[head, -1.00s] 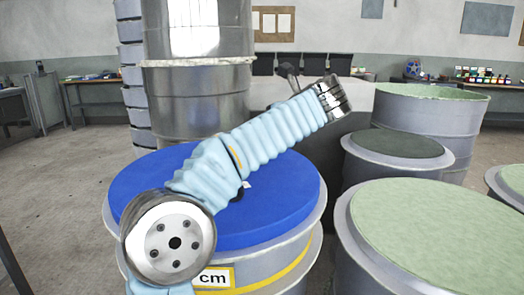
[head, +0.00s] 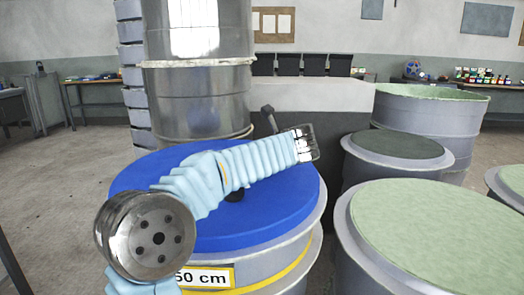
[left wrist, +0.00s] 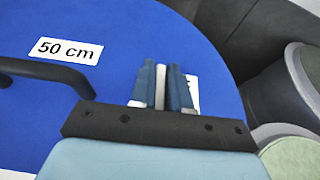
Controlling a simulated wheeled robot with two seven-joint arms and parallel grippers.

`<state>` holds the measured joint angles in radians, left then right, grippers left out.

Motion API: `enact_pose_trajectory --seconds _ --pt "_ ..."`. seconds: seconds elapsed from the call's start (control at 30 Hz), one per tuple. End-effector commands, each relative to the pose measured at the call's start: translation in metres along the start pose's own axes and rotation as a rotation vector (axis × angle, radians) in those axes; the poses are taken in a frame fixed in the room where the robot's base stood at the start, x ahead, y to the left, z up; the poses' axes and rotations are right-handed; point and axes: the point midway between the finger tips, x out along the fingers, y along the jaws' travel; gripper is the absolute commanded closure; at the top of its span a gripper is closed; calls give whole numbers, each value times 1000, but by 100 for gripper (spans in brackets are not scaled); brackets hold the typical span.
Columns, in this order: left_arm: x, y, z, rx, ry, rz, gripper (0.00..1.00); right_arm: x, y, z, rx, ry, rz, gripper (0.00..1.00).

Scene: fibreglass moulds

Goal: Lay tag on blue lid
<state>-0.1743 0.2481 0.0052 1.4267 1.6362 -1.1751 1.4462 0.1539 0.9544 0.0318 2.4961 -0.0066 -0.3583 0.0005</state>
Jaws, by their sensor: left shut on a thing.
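The blue lid (head: 275,222) lies on a grey drum, partly hidden by my left arm. In the left wrist view the lid (left wrist: 70,110) fills most of the picture. My left gripper (left wrist: 161,85) is over the lid, its fingers shut on a narrow white thing, which looks like the tag (left wrist: 160,88) seen edge-on. A white piece with a dark mark (left wrist: 193,90) shows just right of the fingers; I cannot tell if it belongs to the same tag. A white "50 cm" label (left wrist: 65,50) lies flat on the lid to the left. My right gripper is not in view.
A black handle (left wrist: 45,70) stands on the lid beside the label. Green-topped drums (head: 420,235) and a dark-topped drum (head: 398,144) stand to the right. A tall metal cylinder (head: 200,80) rises behind.

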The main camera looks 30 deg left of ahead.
Motion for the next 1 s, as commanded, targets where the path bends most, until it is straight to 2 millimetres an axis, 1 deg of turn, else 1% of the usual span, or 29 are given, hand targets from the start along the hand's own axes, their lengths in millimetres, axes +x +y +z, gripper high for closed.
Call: enact_pose_trajectory --seconds 0.07,0.1,0.23,0.53,0.57,0.63,0.77,0.9,1.0 --pt "2 0 -4 0 0 0 100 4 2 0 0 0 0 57" --pt "1 0 -2 0 0 0 78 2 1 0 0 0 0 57" --pt "1 0 -2 0 0 0 58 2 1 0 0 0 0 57" --pt "0 0 0 0 0 0 58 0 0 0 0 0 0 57" --pt "-1 0 2 0 0 0 58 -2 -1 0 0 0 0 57" --pt "-6 -1 0 0 0 -2 58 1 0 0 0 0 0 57" --pt "-32 -1 -1 0 -1 -5 58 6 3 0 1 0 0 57" --pt "-66 -1 -1 -1 0 -5 58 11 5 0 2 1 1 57" --pt "-88 -1 0 -1 0 -4 58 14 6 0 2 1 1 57"
